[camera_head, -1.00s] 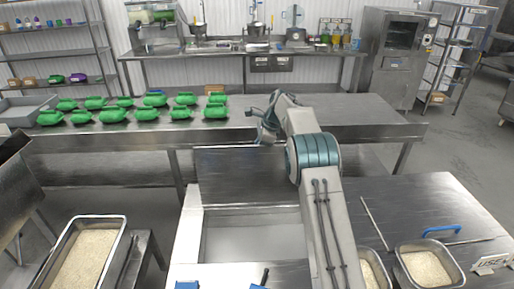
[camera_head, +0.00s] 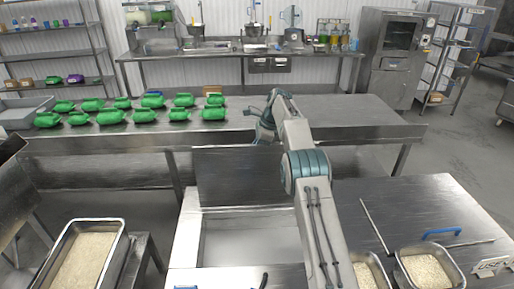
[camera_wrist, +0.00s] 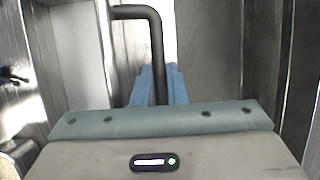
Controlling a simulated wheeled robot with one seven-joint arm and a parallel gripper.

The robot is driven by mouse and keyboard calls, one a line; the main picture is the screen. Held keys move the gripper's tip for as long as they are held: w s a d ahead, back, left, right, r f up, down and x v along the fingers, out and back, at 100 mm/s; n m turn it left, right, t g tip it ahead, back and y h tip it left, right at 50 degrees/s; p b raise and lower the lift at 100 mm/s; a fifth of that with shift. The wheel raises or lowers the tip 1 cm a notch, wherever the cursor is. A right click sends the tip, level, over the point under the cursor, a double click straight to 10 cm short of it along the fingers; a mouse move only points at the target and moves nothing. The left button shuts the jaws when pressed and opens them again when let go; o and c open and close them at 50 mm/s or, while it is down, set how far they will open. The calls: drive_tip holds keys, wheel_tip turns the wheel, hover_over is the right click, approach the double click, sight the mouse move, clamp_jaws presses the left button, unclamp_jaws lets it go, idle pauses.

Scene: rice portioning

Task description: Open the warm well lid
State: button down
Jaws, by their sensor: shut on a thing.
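The warm well (camera_head: 188,232) is a steel box with a pale rectangular opening, in front of me at the centre of the head view. Its lid (camera_head: 235,180) is a dark steel panel standing raised at the far side of the opening, so the well is uncovered. In the wrist view a black bent bar handle (camera_wrist: 157,45) runs down between the blue fingers of my gripper (camera_wrist: 158,90). My gripper is shut on this handle. In the head view my arm reaches over the well's right side, and the fingertips cannot be made out.
A long steel table (camera_head: 340,118) with several green bags (camera_head: 112,117) stands behind the well. Rice pans stand at the lower left (camera_head: 122,226) and on the right counter (camera_head: 462,281). The right counter (camera_head: 410,205) also bears a blue-handled tool (camera_head: 441,232).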

drive_tip(key=shift+s+d+f, duration=0.1)
drive_tip(key=shift+f, duration=0.2)
drive_tip(key=c, duration=1.5)
unclamp_jaws()
drive_tip(key=shift+o, duration=0.2)
drive_tip(key=shift+r, duration=0.15)
drive_tip(key=shift+r, duration=0.3)
drive_tip(key=v, duration=0.4)
drive_tip(key=shift+d, duration=0.1)
drive_tip(key=s+d+b, duration=0.1)
drive_tip(key=d, duration=1.1)
drive_tip(key=shift+s+b, duration=0.35)
drive_tip(key=shift+r, duration=0.1)
drive_tip(key=shift+r+p, duration=0.2)
drive_tip(key=shift+p, duration=0.2)
